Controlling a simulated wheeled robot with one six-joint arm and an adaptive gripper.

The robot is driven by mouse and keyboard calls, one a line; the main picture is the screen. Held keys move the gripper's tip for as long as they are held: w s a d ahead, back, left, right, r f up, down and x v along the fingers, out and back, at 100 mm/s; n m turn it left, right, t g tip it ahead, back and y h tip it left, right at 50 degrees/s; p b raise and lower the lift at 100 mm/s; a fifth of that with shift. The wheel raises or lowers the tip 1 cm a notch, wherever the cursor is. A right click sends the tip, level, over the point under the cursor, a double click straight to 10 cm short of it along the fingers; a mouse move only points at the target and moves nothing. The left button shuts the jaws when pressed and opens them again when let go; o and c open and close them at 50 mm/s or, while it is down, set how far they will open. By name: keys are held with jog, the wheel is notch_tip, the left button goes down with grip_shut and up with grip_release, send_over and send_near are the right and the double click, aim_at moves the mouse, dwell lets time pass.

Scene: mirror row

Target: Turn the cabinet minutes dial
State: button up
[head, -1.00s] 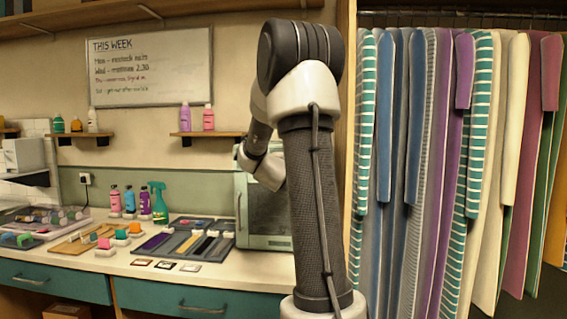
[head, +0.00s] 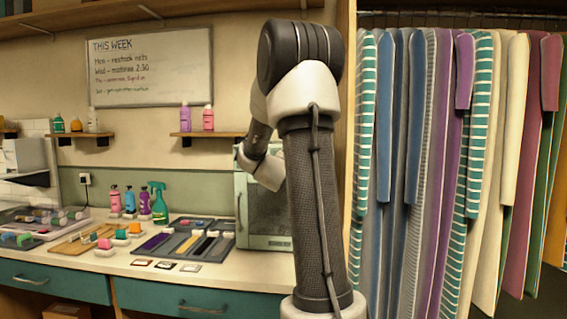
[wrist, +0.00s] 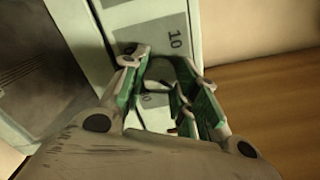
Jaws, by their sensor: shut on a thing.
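The pale green cabinet (head: 264,242) with a dark glass door stands on the counter, partly behind my arm. In the wrist view its front panel (wrist: 120,17) carries a printed "10" beside the minutes dial (wrist: 160,71). The dial is a rounded pale knob. My gripper (wrist: 158,66), with green finger pads, is shut on the dial, one finger on each side. The fingers cover much of the dial and its lower markings. In the head view my arm hides the dial and my gripper.
The cabinet's dark door (wrist: 62,62) lies left of the panel in the wrist view. A brown wooden surface (wrist: 265,100) is on the right. In the head view, a tray (head: 190,243) and several bottles stand left of the cabinet. Hanging clothes (head: 450,160) fill the right.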

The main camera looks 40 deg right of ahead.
jog(key=shift+f, duration=0.15)
jog(key=o, duration=1)
jog(key=v, duration=1.2)
